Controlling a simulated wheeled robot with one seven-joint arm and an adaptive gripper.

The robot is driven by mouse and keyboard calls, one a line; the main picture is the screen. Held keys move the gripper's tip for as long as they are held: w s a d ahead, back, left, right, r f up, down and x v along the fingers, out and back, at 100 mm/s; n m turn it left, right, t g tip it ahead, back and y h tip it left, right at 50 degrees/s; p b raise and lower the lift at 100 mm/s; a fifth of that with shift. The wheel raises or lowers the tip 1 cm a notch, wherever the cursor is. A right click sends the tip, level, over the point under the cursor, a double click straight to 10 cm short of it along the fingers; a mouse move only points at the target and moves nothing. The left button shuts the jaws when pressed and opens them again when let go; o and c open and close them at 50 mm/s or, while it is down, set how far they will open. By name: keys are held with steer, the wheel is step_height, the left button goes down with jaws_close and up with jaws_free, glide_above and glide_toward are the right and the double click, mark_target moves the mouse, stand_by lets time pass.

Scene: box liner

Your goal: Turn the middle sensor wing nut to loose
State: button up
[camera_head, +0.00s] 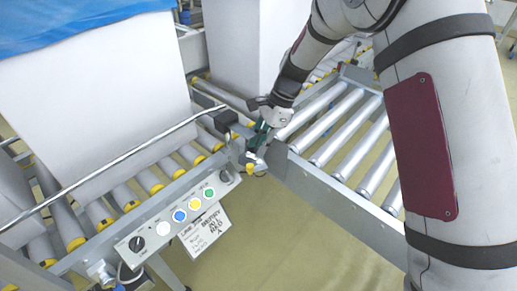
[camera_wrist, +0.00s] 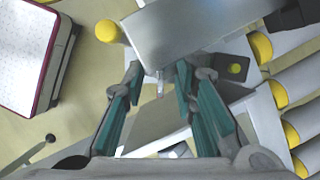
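My gripper (camera_head: 256,146) reaches down to the corner where the box conveyor meets the bare roller conveyor. In the wrist view my gripper (camera_wrist: 158,72) is open, with its two teal-padded fingers apart. A small metal stub (camera_wrist: 160,86) shows between the fingertips at the lower edge of a grey metal plate (camera_wrist: 195,30). It may be the middle sensor wing nut, but it is too small to tell. Neither finger visibly touches it. In the head view my gripper hides most of this spot, and I cannot make out a wing nut there.
A control panel (camera_head: 150,243) with a row of coloured buttons runs along the conveyor's front rail, with a paper label (camera_head: 205,235) below. A metal rod (camera_head: 110,165) crosses in front of a large white box (camera_head: 95,95). Yellow-ended rollers (camera_wrist: 290,90) lie right in the wrist view.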

steer(key=shift+s+a+f, duration=0.1)
steer(key=shift+a+f, duration=0.1)
steer(key=shift+f, duration=0.35)
jaws_close()
steer(key=shift+a+n+g+h+p, duration=0.1)
steer(key=shift+n+g+h+p, duration=0.3)
steer(key=shift+n+p, duration=0.75)
steer(key=shift+n+g+h, duration=0.4)
steer(key=shift+n+g, duration=0.1)
steer(key=shift+n, duration=1.25)
